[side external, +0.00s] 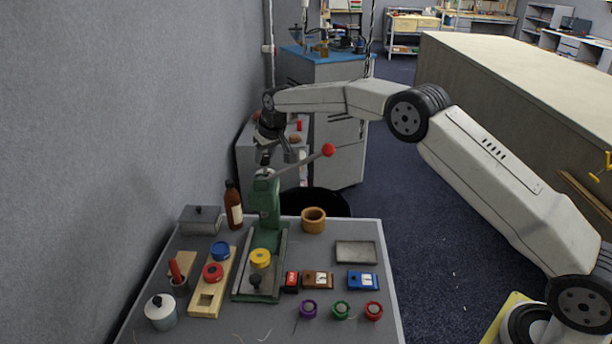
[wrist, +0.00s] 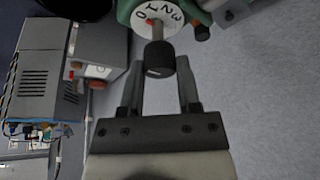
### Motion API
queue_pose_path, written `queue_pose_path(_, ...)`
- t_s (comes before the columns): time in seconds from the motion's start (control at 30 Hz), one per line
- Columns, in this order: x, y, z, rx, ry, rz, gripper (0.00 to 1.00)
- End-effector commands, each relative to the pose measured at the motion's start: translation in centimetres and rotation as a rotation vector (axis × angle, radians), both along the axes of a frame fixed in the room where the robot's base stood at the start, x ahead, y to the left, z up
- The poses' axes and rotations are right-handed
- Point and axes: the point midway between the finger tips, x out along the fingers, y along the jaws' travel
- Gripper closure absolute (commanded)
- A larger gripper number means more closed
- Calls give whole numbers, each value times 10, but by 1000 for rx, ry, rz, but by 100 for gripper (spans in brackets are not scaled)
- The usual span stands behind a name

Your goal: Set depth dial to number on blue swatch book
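My gripper (side external: 277,155) is beside the top of the green press (side external: 268,205). In the wrist view my gripper (wrist: 158,64) is open, and a black knob (wrist: 160,60) shows between its fingertips with gaps on both sides. I cannot tell whether the knob is within their reach in depth. Behind the knob is a white numbered depth dial (wrist: 146,26); several digits, including 0, 1, 2 and 3, show at an angle. The blue swatch book (side external: 363,281) lies at the right of the table; its white label is too small to read.
The press lever ends in a red ball (side external: 328,150), right of my gripper. A red book (side external: 291,281) and a brown book (side external: 318,279) lie left of the blue one. A bottle (side external: 233,207) and wooden cup (side external: 313,220) stand near the press. Coloured rings lie in front.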

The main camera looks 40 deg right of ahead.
Motion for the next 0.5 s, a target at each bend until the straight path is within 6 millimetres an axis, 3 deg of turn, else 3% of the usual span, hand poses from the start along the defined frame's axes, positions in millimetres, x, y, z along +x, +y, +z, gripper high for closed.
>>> queue_pose_path(0.5, 0, 1, 0, 0, 0, -54, 100)
